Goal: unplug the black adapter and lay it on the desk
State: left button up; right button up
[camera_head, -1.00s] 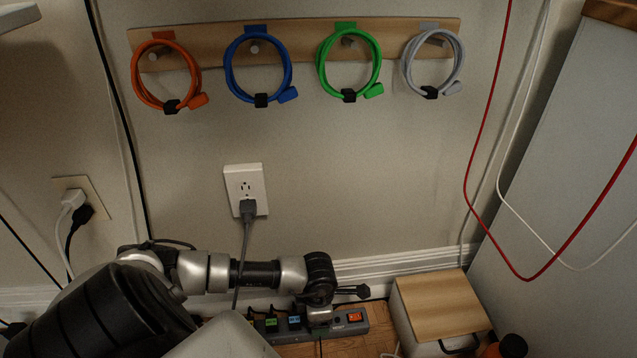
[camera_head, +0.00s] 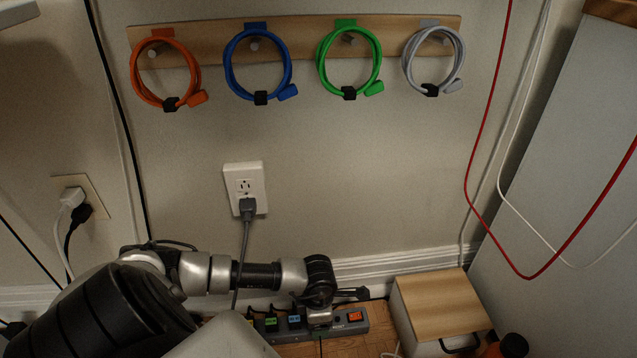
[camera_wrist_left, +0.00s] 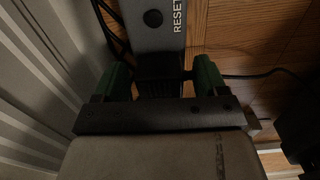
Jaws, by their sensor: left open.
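A grey power strip (camera_head: 352,326) lies on the wooden surface below the wall outlet, with a lit orange switch at its right end. In the left wrist view the strip (camera_wrist_left: 153,38) shows the word RESET. The black adapter (camera_wrist_left: 158,68) is at the strip's near part in that view. My left gripper (camera_wrist_left: 162,78) is open, with one green fingertip on each side of the adapter. I cannot tell whether the fingertips touch it. In the head view my wrist hides the adapter. My right gripper is not in view.
A white box with a wooden lid (camera_head: 440,302) stands right of the strip. A dark cable (camera_wrist_left: 262,74) runs over the wood. Cable loops hang on the wall rack (camera_head: 300,38).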

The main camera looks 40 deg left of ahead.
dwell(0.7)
pick_arm(q)
jog(key=c, duration=1.2)
jog(key=shift+r+p, duration=3)
jog(key=shift+r, duration=0.05)
